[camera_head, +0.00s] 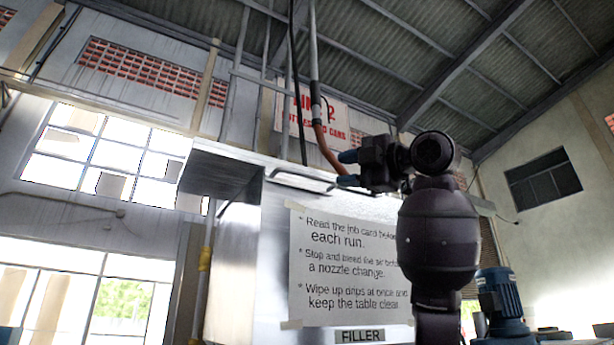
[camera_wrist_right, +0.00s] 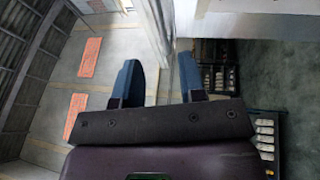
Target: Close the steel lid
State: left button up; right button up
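The steel filler cabinet (camera_head: 275,235) stands in front of me, seen from below. At its upper left a flat steel panel (camera_head: 222,175) juts out with its underside showing; I cannot tell whether this is the steel lid. My right gripper (camera_head: 348,169) is at the cabinet's top edge, near a bracket-like metal edge (camera_head: 300,180). In the right wrist view its two blue fingers (camera_wrist_right: 158,85) stand apart, with a pale upright edge seen beyond the gap. I see nothing held between them. My left gripper is not in view.
A paper notice (camera_head: 340,260) and a FILLER label (camera_head: 360,336) are on the cabinet front. A reddish-brown hose (camera_head: 325,150) hangs from above, behind the right gripper. A blue motor (camera_head: 500,295) stands at the lower right. Crates of pale items (camera_wrist_right: 265,135) show in the right wrist view.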

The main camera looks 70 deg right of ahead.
aim_at(313, 176)
jog(key=p+x, duration=0.2)
jog(key=x, duration=0.7)
jog(key=shift+w+f, duration=0.1)
jog(key=shift+w, duration=0.15)
jog(key=shift+s, duration=0.1)
jog(key=shift+c, duration=0.4)
grip_shut()
jog(key=shift+d, duration=0.1)
